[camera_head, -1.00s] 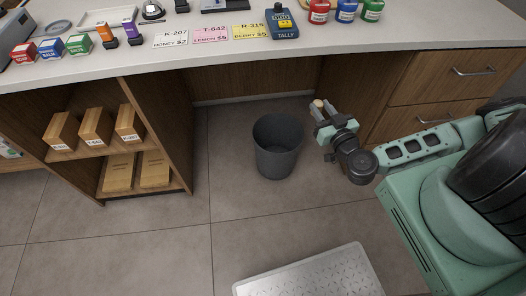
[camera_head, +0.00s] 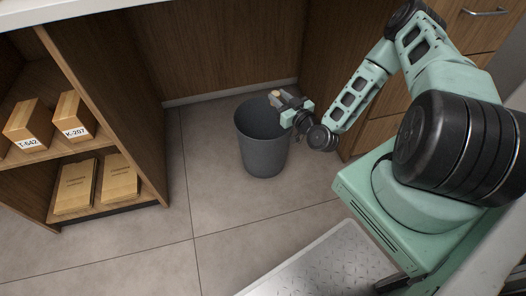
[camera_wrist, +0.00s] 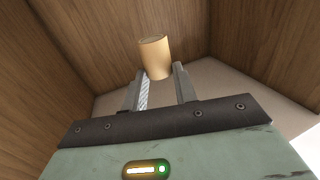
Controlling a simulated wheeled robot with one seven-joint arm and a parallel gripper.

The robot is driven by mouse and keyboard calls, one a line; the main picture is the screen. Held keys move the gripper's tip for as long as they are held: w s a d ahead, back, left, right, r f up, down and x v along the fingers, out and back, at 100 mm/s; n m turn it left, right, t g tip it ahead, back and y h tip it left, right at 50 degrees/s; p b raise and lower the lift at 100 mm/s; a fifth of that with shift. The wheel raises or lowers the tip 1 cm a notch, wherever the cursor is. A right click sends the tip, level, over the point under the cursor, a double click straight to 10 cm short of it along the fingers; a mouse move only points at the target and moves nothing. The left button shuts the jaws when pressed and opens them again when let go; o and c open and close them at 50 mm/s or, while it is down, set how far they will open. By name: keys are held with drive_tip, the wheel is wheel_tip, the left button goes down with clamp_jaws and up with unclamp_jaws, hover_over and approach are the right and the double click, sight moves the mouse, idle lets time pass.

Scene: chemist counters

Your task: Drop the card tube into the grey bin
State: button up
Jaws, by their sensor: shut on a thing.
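The tan card tube (camera_wrist: 155,58) is held between the fingertips of my gripper (camera_wrist: 161,80) in the wrist view. In the head view my gripper (camera_head: 283,100) is shut on the tube (camera_head: 275,95), whose pale end shows. It is at the right part of the grey bin's opening, seemingly over or beside the rim; the exact height above it is hard to tell. The grey bin (camera_head: 263,155) stands upright and open on the floor under the counter. Its floor inside is hidden.
A wooden shelf unit (camera_head: 110,100) with boxes (camera_head: 73,115) and flat packs (camera_head: 119,178) stands left of the bin. The counter's back panel (camera_head: 225,50) is behind it and drawers (camera_head: 470,45) are at the right. The tiled floor (camera_head: 215,215) in front is clear.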

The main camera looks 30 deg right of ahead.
drive_tip(key=w+d+f+h+b, duration=0.1)
drive_tip(key=w+f+b, duration=0.6)
drive_tip(key=b, duration=0.9)
wheel_tip(320, 180, down, 3)
drive_tip(key=shift+w+d+m+b, duration=0.35)
drive_tip(key=shift+d+m+b, duration=0.05)
drive_tip(key=shift+d, duration=0.35)
drive_tip(key=o, duration=1)
drive_tip(key=shift+s, duration=0.1)
drive_tip(key=shift+s+a+p, duration=0.15)
drive_tip(key=shift+s+p, duration=0.8)
drive_tip(key=shift+s, duration=1.95)
drive_tip(key=shift+s+a+p, duration=0.15)
drive_tip(key=shift+s+p, duration=0.75)
drive_tip(key=shift+s, duration=1.95)
drive_tip(key=shift+s+a+p, duration=0.15)
drive_tip(key=shift+s+p, duration=0.8)
drive_tip(key=shift+s, duration=1.95)
